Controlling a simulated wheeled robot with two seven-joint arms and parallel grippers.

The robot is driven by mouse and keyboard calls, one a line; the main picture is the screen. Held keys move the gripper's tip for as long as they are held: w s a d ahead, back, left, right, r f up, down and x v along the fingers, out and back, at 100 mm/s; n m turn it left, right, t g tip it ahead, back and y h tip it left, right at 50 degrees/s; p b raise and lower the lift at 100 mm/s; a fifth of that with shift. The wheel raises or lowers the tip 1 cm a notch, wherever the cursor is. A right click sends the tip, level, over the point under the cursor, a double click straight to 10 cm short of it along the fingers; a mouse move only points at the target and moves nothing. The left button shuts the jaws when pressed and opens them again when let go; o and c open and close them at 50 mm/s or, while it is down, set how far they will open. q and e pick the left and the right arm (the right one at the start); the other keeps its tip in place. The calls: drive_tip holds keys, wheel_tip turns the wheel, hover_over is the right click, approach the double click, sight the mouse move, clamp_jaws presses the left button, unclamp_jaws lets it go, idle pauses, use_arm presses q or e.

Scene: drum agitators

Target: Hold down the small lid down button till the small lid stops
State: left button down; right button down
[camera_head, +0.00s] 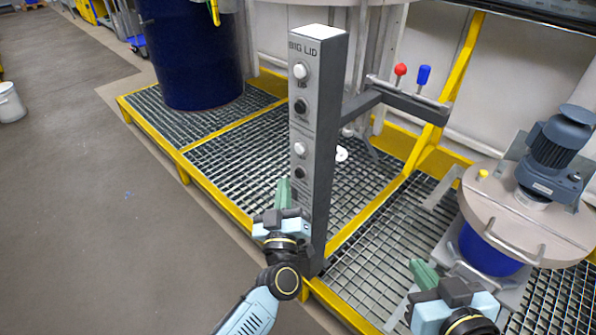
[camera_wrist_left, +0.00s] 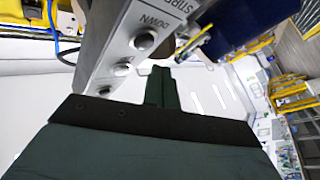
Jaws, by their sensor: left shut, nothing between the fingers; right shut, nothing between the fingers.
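A grey control post (camera_head: 318,130) stands upright in the middle of the head view, marked BIG LID at its top. Its face has white and black buttons in pairs; the lower black button (camera_head: 299,173) is just above my left gripper (camera_head: 284,190). The label for the small lid cannot be read. My left gripper is shut and empty, its tips beside the post's lower face; contact cannot be told. In the left wrist view its fingers (camera_wrist_left: 161,88) point past buttons (camera_wrist_left: 122,69), with DOWN printed nearby. My right gripper (camera_head: 424,272) is shut and empty at lower right.
A round lid (camera_head: 525,205) with a motor (camera_head: 560,140) sits over a smaller blue drum (camera_head: 490,250) at right. A large dark blue drum (camera_head: 190,55) stands at back left. Red and blue levers (camera_head: 424,75) stick up behind the post. Yellow-edged grating (camera_head: 235,150) surrounds it; open floor lies left.

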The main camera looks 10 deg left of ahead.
use_arm(q)
drive_tip(key=s+a+p, duration=0.1)
drive_tip(key=s+a, duration=0.1)
drive_tip(key=s, duration=0.1)
drive_tip(key=shift+a+p, duration=0.15)
drive_tip(key=shift+p, duration=0.2)
drive_tip(key=shift+r, duration=0.1)
